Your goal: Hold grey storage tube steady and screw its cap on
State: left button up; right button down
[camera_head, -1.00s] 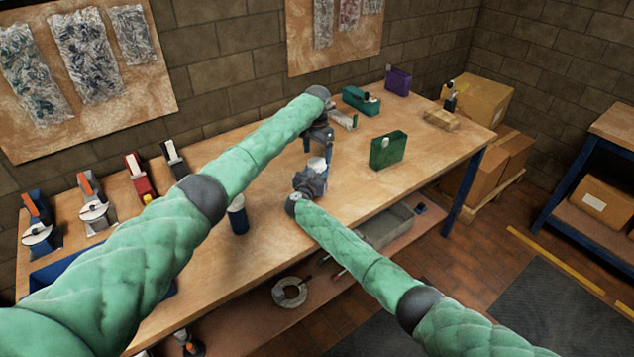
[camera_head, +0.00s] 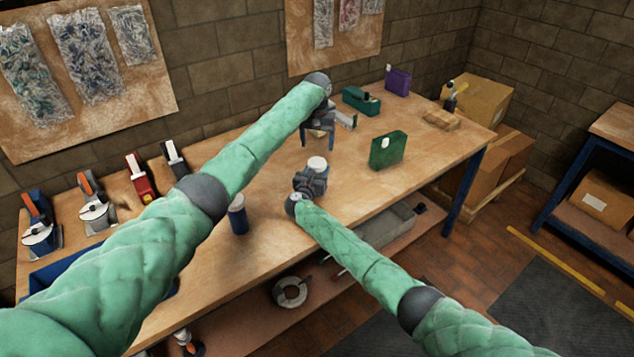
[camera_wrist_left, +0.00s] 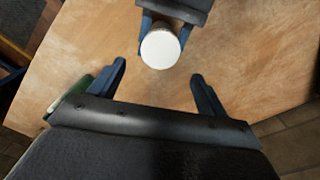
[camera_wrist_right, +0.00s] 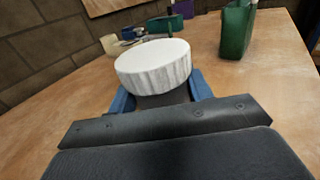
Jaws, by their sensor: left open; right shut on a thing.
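My right gripper (camera_head: 312,180) is shut on the grey storage tube (camera_wrist_right: 163,98), holding it upright over the bench. The tube's lower part is hidden. The white ribbed cap (camera_wrist_right: 153,66) sits on top of the tube. It also shows in the head view (camera_head: 317,163) and from above in the left wrist view (camera_wrist_left: 160,49). I cannot tell how far it is threaded. My left gripper (camera_wrist_left: 159,70) is open and empty. Its fingers (camera_head: 318,140) point down, apart from the cap, above and beyond it in the head view.
A green container (camera_head: 387,150) stands right of the tube, and a dark blue cylinder (camera_head: 238,214) stands to the left. A teal box (camera_head: 360,101) and a purple box (camera_head: 397,82) are at the back. The bench (camera_head: 350,195) is bare around the right gripper.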

aim_at(317, 162)
pick_arm(q)
jog(key=shift+n, duration=0.6)
jog(key=shift+f, duration=4.05)
jog(key=c, duration=1)
jog(key=o, duration=1.2)
jog(key=shift+c, duration=0.2)
jog(key=shift+r, duration=0.1)
